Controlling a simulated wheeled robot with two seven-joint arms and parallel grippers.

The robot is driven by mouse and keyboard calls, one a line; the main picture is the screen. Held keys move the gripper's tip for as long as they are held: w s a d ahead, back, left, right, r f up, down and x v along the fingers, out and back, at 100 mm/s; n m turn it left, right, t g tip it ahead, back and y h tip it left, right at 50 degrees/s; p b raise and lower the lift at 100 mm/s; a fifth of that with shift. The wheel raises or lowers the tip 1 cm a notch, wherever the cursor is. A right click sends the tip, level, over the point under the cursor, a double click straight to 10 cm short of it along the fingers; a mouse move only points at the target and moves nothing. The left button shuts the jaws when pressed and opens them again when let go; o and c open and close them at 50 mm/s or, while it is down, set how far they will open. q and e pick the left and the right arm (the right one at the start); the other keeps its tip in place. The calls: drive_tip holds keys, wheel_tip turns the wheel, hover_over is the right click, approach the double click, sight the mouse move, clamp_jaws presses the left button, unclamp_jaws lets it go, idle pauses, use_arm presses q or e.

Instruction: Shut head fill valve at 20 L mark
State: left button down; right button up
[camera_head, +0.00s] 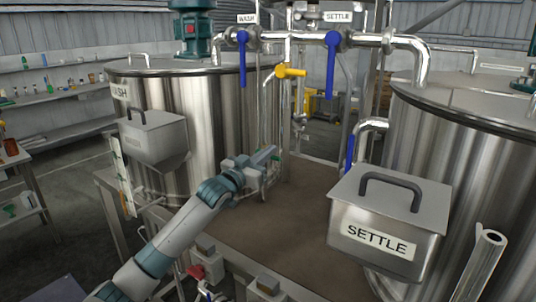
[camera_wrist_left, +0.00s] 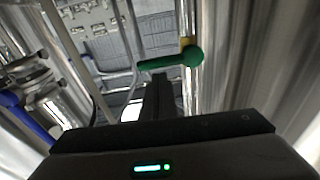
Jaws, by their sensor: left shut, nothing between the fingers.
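My left gripper (camera_head: 264,160) is shut and empty beside the lower right side of the WASH tank (camera_head: 205,110). In the left wrist view its fingers (camera_wrist_left: 160,92) are together, just below a green valve lever (camera_wrist_left: 170,61) that lies roughly level. I cannot tell whether they touch it. A blue lever (camera_head: 242,58) under the WASH label and a blue lever (camera_head: 331,65) under the SETTLE label both hang down from the top pipe. A yellow lever (camera_head: 291,71) sits level between them. A pale upright strip (camera_head: 122,178) stands left of the WASH tank; its marks are unreadable.
The SETTLE tank (camera_head: 460,150) stands at right, with a SETTLE-labelled metal box (camera_head: 388,215) in front. Another handled box (camera_head: 153,139) is by the WASH tank. A brown deck (camera_head: 290,225) lies between the tanks. Pipes crowd the space behind my left gripper.

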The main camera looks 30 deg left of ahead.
use_arm(q)
drive_tip(key=s+a+r+b, duration=0.1)
drive_tip(key=s+b, duration=0.1)
drive_tip(key=s, duration=0.7)
drive_tip(key=shift+s+a+r, duration=0.15)
drive_tip(key=shift+r, duration=0.15)
idle(0.6)
